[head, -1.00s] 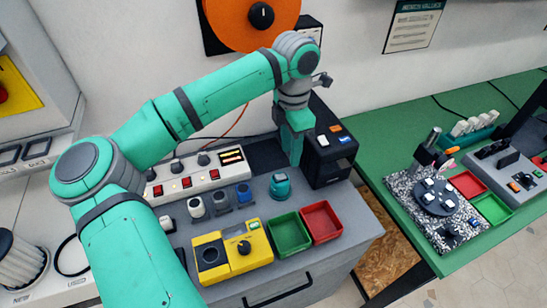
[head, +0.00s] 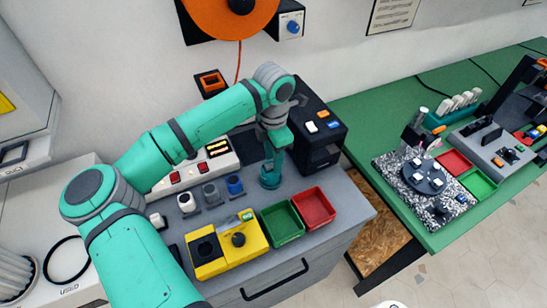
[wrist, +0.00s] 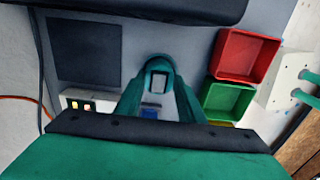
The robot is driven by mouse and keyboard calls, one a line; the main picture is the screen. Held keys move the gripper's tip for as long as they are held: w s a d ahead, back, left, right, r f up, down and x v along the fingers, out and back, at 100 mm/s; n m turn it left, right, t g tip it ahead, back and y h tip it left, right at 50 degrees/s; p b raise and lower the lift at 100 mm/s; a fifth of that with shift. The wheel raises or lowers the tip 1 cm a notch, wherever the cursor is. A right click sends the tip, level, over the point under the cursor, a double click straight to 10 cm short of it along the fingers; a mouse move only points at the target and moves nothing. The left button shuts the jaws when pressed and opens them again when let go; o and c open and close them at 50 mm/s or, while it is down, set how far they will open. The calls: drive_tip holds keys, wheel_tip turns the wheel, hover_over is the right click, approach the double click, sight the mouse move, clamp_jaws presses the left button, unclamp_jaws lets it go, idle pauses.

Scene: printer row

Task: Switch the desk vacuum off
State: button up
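The desk vacuum appears to be the small teal round body on the grey cabinet top. In the wrist view the teal vacuum (wrist: 158,64) shows a pale grey rectangular switch (wrist: 157,84); which way the switch is tipped I cannot tell. My gripper (head: 270,181) is directly over the vacuum in the head view and hides most of it. In the wrist view my gripper's teal fingers (wrist: 158,100) stand apart, with the vacuum showing between and just beyond them. Whether they touch it is not clear.
A black box (head: 320,155) stands close behind right. Green (head: 282,222) and red (head: 314,206) trays sit to the right front.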

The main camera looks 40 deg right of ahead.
drive_tip(key=shift+f, duration=0.15)
drive_tip(key=shift+c, duration=0.3)
clamp_jaws()
drive_tip(key=shift+w+a+h, duration=0.15)
drive_tip(key=shift+a+h, duration=0.25)
drive_tip(key=shift+h, duration=0.5)
drive_tip(key=shift+a+g+h, duration=0.25)
drive_tip(key=shift+g+h, duration=0.25)
drive_tip(key=shift+h, duration=0.6)
drive_tip(key=shift+o, duration=0.3)
unclamp_jaws()
